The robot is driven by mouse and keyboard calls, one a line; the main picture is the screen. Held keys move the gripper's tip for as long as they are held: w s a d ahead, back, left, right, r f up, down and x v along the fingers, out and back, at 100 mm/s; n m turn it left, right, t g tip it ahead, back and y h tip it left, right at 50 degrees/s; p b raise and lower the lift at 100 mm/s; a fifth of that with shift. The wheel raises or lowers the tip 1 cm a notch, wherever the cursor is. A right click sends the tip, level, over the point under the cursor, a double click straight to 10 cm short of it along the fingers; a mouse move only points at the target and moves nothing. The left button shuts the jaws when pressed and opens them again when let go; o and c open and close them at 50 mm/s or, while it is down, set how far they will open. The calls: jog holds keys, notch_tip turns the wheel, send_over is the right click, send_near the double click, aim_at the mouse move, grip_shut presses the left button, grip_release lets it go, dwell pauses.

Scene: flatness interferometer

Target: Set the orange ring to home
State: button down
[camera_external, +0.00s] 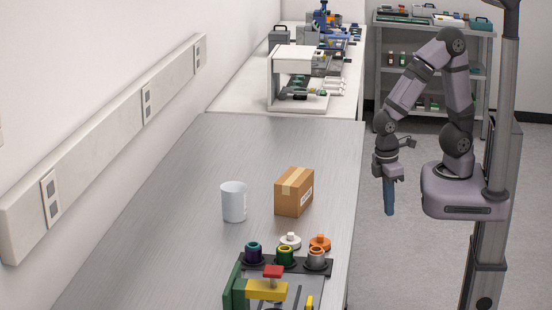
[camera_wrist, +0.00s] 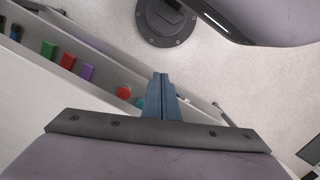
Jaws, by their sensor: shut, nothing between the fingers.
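At the front of the metal bench, a dark plate (camera_external: 327,270) carries several coloured cylindrical parts. A grey cylinder (camera_external: 316,260) at its right end shows an orange rim. An orange knobbed part (camera_external: 320,241) sits just behind that cylinder; which of these is the orange ring I cannot tell. My gripper (camera_external: 388,212) hangs fingers down right of the bench, well away from these parts. Its blue fingers are shut and empty; they also show in the wrist view (camera_wrist: 160,76). The wrist view does not show the orange parts on the bench.
On the plate are purple-teal (camera_external: 253,256) and green-yellow (camera_external: 285,258) cylinders, with a white knobbed part (camera_external: 290,241) behind. A green-yellow fixture (camera_external: 267,290) stands in front. A white cup (camera_external: 233,202) and a cardboard box (camera_external: 294,192) stand farther back. Bare bench lies left.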

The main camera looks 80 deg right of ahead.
jog(key=w+a+r+n+t, duration=0.1)
jog(key=w+a+r+n, duration=0.15)
jog(key=a, duration=0.55)
jog(key=w+a+r+n+t, duration=0.1)
jog(key=w+a, duration=0.2)
jog(key=a, duration=0.6)
jog(key=w+a+r+n, duration=0.2)
jog(key=a, duration=0.6)
jog(key=w+a+r+m+t, duration=0.1)
jog(key=w+r+m, duration=0.2)
jog(key=r+m, duration=0.2)
jog(key=w+a+r+m+t, duration=0.1)
jog(key=w+a+r+m, duration=0.1)
jog(key=w+r+m, duration=0.2)
jog(key=shift+a+r+m+p, duration=0.25)
jog(key=shift+r+m+p, duration=0.25)
jog(key=shift+r, duration=1.35)
jog(key=shift+f, duration=0.1)
